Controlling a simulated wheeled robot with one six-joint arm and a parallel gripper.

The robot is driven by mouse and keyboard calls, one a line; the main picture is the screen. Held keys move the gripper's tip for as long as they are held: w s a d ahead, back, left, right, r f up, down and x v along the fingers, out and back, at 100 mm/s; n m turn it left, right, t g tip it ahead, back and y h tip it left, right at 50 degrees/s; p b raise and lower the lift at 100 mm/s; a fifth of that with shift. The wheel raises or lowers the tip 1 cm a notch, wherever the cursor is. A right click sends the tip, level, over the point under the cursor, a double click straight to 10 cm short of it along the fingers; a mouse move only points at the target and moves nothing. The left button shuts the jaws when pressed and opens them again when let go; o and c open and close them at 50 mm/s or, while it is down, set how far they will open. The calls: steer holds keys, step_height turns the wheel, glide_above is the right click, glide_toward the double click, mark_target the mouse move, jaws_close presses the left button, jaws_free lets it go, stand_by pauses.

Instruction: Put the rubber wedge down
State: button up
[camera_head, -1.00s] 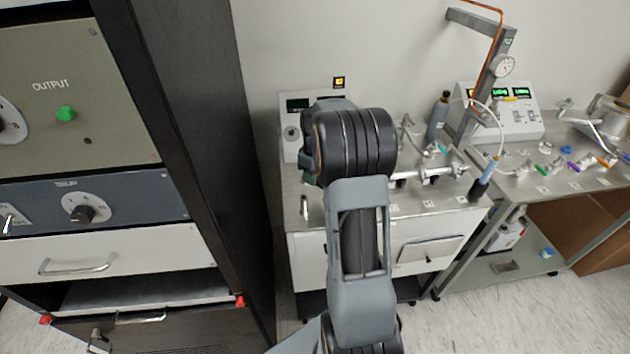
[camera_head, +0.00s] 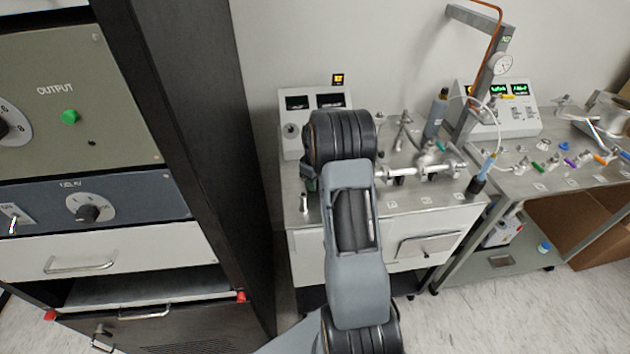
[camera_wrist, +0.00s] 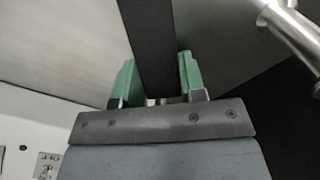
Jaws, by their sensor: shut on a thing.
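My gripper (camera_wrist: 158,75) shows in the wrist view with its two green fingers apart, one on each side of a long dark block. This dark block, which looks like the rubber wedge (camera_wrist: 150,40), fills the gap between the fingers and runs up to the top edge of the picture. Its far end is out of view. In the head view my arm's dark wrist joint hides most of the gripper and the wedge, over the left part of the steel-topped bench (camera_head: 405,218).
A metal pipe (camera_wrist: 290,35) is close by at the wrist view's upper right. On the bench stand a display box (camera_head: 310,100) and a tube assembly (camera_head: 430,168). A tall dark rack (camera_head: 190,120) stands left. A second bench (camera_head: 545,180) with coloured fittings is right.

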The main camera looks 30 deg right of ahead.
steer(key=shift+f, duration=0.15)
steer(key=o, duration=0.9)
